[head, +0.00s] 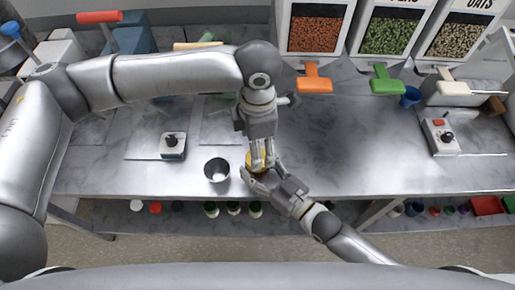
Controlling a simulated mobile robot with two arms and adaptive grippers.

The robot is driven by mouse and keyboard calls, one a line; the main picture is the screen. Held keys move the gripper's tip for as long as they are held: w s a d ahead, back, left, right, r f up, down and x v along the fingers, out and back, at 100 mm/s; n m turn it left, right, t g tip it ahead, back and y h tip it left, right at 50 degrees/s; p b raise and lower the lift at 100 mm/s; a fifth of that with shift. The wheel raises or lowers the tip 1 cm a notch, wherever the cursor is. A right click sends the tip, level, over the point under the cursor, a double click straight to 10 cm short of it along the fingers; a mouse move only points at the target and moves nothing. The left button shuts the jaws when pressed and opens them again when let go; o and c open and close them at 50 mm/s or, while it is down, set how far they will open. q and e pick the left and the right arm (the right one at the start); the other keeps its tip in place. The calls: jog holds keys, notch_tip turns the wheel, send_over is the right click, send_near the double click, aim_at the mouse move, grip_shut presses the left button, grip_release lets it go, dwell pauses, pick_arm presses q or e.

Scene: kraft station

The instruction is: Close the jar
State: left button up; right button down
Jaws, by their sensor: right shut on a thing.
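The jar (250,158) stands near the front edge of the steel counter, mostly hidden by both grippers; only a yellow part of it shows. My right gripper (262,177) comes in from the lower right and is shut on the jar, low at its side. My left gripper (264,166) points down from above at the jar's top. Its fingers are close together over the yellow part. I cannot tell whether they hold a lid, or whether a lid is on the jar.
An open metal cup (216,171) stands just left of the jar. Joystick boxes stand at left (172,146) and right (440,137). Dispensers with orange (314,80), green and cream levers line the back. Small jars sit on the lower shelf.

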pick_arm(q)
jog(key=shift+c, duration=0.5)
jog(key=n, duration=0.6)
jog(key=shift+r, duration=0.3)
jog(key=n, duration=0.5)
jog(key=shift+r+n, duration=0.2)
jog(key=shift+n, duration=0.1)
jog(key=n, duration=0.5)
jog(key=shift+r, duration=0.2)
jog(key=n, duration=0.5)
jog(key=shift+r, duration=0.2)
jog(key=n, duration=0.5)
jog(key=shift+r, duration=0.2)
jog(key=n, duration=0.5)
jog(key=shift+r+n, duration=0.2)
jog(key=shift+n, duration=0.1)
jog(key=n, duration=0.5)
jog(key=shift+r, duration=0.2)
jog(key=n, duration=0.5)
jog(key=shift+r, duration=0.2)
